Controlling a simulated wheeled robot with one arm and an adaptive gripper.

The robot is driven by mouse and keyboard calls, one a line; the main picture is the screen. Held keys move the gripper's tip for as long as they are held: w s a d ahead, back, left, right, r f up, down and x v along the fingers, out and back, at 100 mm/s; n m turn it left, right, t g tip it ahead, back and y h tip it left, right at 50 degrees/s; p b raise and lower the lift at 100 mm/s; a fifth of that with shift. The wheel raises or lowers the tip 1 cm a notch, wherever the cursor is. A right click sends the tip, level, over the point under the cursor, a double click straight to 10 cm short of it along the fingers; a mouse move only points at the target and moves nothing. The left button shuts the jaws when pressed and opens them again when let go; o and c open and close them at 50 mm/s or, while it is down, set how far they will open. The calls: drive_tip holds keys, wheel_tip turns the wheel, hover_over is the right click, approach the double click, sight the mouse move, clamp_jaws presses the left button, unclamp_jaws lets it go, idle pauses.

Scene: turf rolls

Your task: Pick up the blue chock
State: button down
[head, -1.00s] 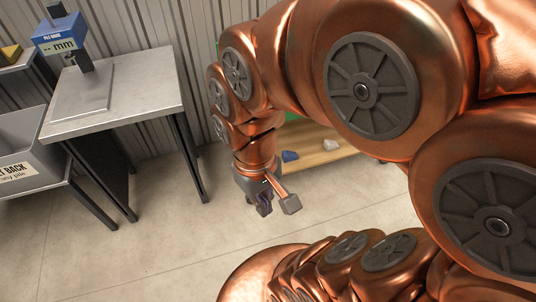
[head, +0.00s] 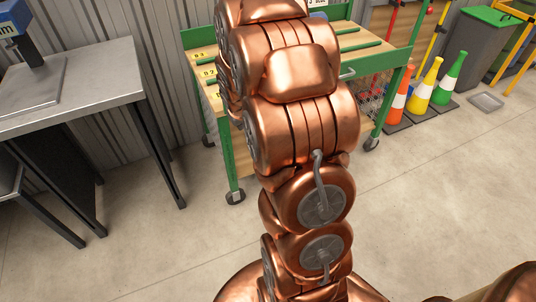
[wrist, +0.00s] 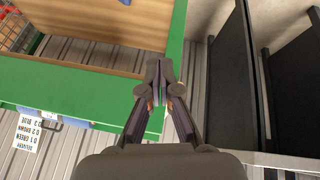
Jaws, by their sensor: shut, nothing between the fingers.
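A small blue piece (wrist: 125,2), cut off by the top edge of the wrist view, lies on the wooden board; it may be the blue chock, but too little shows to be sure. In the head view I do not make out the chock, and my arm covers much of the cart. My gripper (wrist: 160,75) shows in the wrist view with its fingertips together and nothing between them. It is over the cart's green edge, apart from the blue piece. My gripper is hidden in the head view.
The green-framed cart (head: 226,155) with wooden shelves stands behind my arm. A grey table (head: 90,75) stands left. Orange (head: 398,85), yellow (head: 425,82) and green (head: 452,75) cones stand right. A printed delivery sign (wrist: 38,132) shows beside the cart's green rail.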

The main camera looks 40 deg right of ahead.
drive_tip(key=w+d+f+t+b, duration=0.2)
drive_tip(key=d+f+b, duration=0.3)
drive_tip(key=f, duration=0.5)
drive_tip(key=w+d+f+t+h+b, duration=0.1)
drive_tip(key=w+d+f+t+b, duration=0.15)
drive_tip(key=d+f, duration=0.65)
drive_tip(key=w+d+f+t+b, duration=0.15)
drive_tip(key=d+f+b, duration=0.35)
drive_tip(key=f, duration=0.7)
drive_tip(key=s+d+f+m+t+b, duration=0.1)
drive_tip(key=d+f+b, duration=0.15)
drive_tip(key=f, duration=0.35)
drive_tip(key=s+d+f+m+t+b, duration=0.1)
drive_tip(key=f+t+b, duration=0.15)
drive_tip(key=f, duration=0.25)
drive_tip(key=shift+g, duration=0.45)
drive_tip(key=w+d+b, duration=0.1)
drive_tip(key=w, duration=0.2)
drive_tip(key=w+d+b, duration=0.1)
drive_tip(key=w, duration=0.3)
drive_tip(key=w+d+b, duration=0.1)
drive_tip(key=w+d, duration=0.1)
drive_tip(key=w, duration=0.2)
drive_tip(key=shift+f+b, duration=0.5)
drive_tip(key=shift+f, duration=0.05)
drive_tip(key=shift+s+f+p, duration=0.1)
drive_tip(key=shift+f+p, duration=0.2)
drive_tip(key=shift+f, duration=0.05)
